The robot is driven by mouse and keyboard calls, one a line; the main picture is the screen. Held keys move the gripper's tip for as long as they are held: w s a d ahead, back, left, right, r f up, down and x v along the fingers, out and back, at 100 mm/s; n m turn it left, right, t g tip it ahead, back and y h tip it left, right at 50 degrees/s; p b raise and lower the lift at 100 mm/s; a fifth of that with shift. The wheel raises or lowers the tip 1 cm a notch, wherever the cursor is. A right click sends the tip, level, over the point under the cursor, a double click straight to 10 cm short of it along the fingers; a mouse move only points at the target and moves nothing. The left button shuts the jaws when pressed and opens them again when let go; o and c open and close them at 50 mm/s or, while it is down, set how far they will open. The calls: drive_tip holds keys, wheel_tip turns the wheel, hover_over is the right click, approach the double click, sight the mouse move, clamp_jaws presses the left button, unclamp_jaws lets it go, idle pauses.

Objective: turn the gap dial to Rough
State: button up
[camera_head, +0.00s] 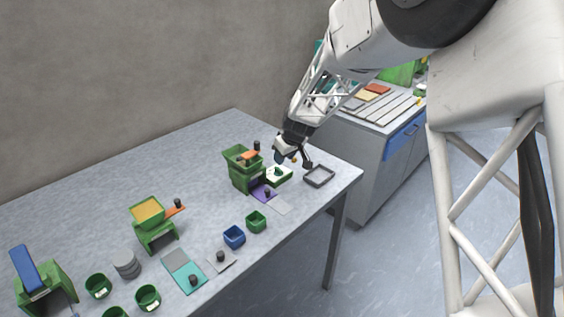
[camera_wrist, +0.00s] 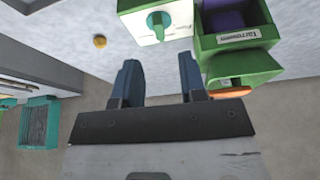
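A white-topped green box with a green dial on it (camera_head: 278,174) stands on the table just right of the green mill. In the wrist view the green dial (camera_wrist: 157,24) sits on the white face of that box. Its pointer setting is too small to read. My gripper (camera_head: 292,159) hovers above and beside the dial box. In the wrist view my gripper (camera_wrist: 160,72) is open, with two dark blue fingers apart and nothing between them. The dial lies just beyond the fingertips, and I see no contact.
The green mill (camera_wrist: 232,45), with a label and an orange part, stands close to the dial box. A grey tray (camera_head: 319,176) lies near the table's right edge. Cups and other machines fill the left.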

sight(278, 169)
drive_tip(key=shift+s+d+r, duration=0.15)
drive_tip(key=shift+r, duration=0.3)
drive_tip(key=shift+w+a+g+h, duration=0.7)
drive_tip(key=shift+w+a+g, duration=0.25)
drive_tip(key=shift+g, duration=0.25)
drive_tip(key=shift+w+a+r+g+h, duration=0.2)
drive_tip(key=shift+w+r+g+h, duration=0.1)
drive_tip(key=shift+w+g+h, duration=0.3)
drive_tip(key=shift+s+f, duration=0.15)
drive_tip(key=shift+s, duration=0.05)
drive_tip(key=shift+f, duration=3.75)
